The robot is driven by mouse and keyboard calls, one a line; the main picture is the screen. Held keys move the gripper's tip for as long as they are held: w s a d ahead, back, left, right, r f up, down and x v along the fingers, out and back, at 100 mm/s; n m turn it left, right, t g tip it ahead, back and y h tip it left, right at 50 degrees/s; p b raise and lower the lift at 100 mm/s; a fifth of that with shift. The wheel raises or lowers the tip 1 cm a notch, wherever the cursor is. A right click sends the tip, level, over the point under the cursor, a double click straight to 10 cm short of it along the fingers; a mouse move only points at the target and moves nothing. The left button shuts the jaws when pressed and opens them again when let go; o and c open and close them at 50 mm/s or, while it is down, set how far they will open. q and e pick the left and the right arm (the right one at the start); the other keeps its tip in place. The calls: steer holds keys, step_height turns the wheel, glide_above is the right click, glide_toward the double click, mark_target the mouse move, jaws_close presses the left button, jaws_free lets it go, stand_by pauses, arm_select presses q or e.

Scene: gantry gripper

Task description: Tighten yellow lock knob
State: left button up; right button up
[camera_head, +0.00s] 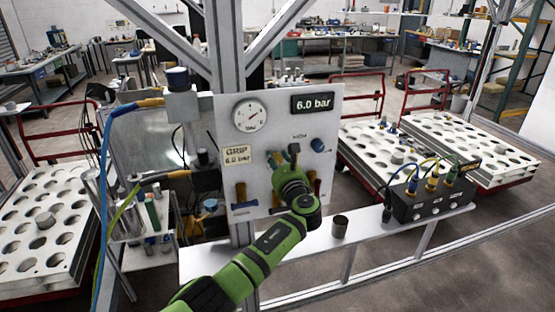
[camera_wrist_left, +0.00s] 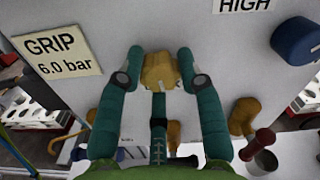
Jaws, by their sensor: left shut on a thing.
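The yellow lock knob (camera_wrist_left: 158,70) is on the light grey panel (camera_head: 275,105), seen in the left wrist view. My left gripper (camera_wrist_left: 160,76) has one finger on each side of it and is shut on it. In the head view, my left gripper (camera_head: 293,150) reaches the lower right of the panel, and its fingers and wrist hide the knob. The knob's exact turn cannot be told. My right gripper is not in view.
A blue knob (camera_head: 317,145) sits right of my gripper. A gauge (camera_head: 249,115) and a "6.0 bar" display (camera_head: 312,103) are above. Yellowish parts (camera_wrist_left: 243,116) are below the knob.

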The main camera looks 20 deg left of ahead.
arm_select(q)
steer(key=shift+r+m, duration=0.1)
steer(key=shift+m, duration=0.9)
steer(key=o, duration=1.1)
steer(key=shift+o, duration=0.2)
steer(key=shift+f, duration=0.25)
steer(key=shift+w, duration=0.1)
steer(key=shift+s+d, duration=0.1)
steer(key=shift+s, duration=0.1)
steer(key=v, duration=1.1)
steer(key=shift+s+d, duration=0.2)
steer(key=shift+d, duration=0.05)
